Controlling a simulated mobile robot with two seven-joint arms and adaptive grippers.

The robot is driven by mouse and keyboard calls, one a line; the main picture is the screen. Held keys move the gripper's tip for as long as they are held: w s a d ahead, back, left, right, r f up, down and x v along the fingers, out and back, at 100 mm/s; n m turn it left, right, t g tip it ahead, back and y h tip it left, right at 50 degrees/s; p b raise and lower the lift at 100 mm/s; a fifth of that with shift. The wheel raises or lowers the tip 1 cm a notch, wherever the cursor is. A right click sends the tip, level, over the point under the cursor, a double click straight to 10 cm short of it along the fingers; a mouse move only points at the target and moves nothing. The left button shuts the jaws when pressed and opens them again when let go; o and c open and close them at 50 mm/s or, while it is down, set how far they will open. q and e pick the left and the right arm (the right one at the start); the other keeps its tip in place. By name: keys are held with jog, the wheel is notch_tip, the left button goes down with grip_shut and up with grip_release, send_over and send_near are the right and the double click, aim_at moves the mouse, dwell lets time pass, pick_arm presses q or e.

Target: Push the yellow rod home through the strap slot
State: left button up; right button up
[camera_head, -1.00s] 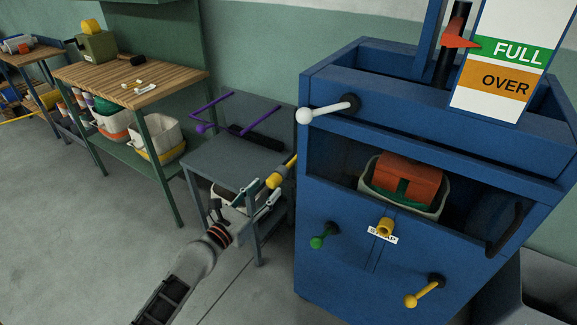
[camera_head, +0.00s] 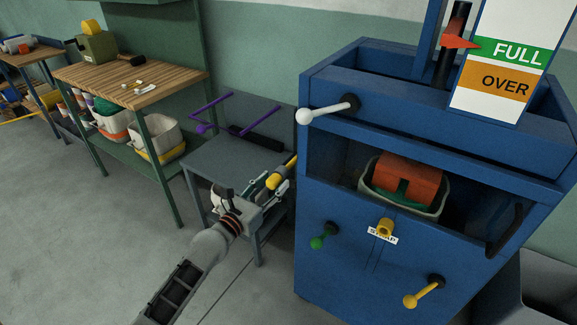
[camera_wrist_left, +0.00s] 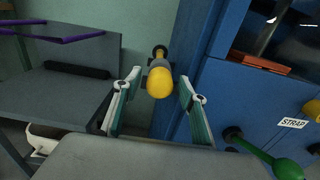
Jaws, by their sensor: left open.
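A yellow rod (camera_head: 272,182) with a grey band sticks out beside the left side of the blue machine (camera_head: 330,205). In the left wrist view the rod's rounded yellow end (camera_wrist_left: 160,83) points at the camera, with a grey collar and dark part behind it. My left gripper (camera_head: 268,188) is open; its two teal-lined fingers (camera_wrist_left: 160,92) stand on either side of the rod with gaps. A STRAP label (camera_head: 382,236) sits on the machine's front under a short yellow piece (camera_head: 386,226). I cannot see where the rod enters. My right gripper is not in view.
A grey stand (camera_head: 235,160) with purple bars (camera_head: 250,122) is left of the machine. Green (camera_head: 318,242), yellow (camera_head: 412,300) and white (camera_head: 306,116) ball handles stick out of the machine. An orange bundle (camera_head: 408,178) lies in its opening. Floor at left is clear.

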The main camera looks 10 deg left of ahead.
pick_arm(q)
grip_shut()
jog(key=shift+s+a, duration=0.25)
jog(key=shift+s, duration=0.35)
dwell(0.4)
jog(key=shift+s, duration=0.1)
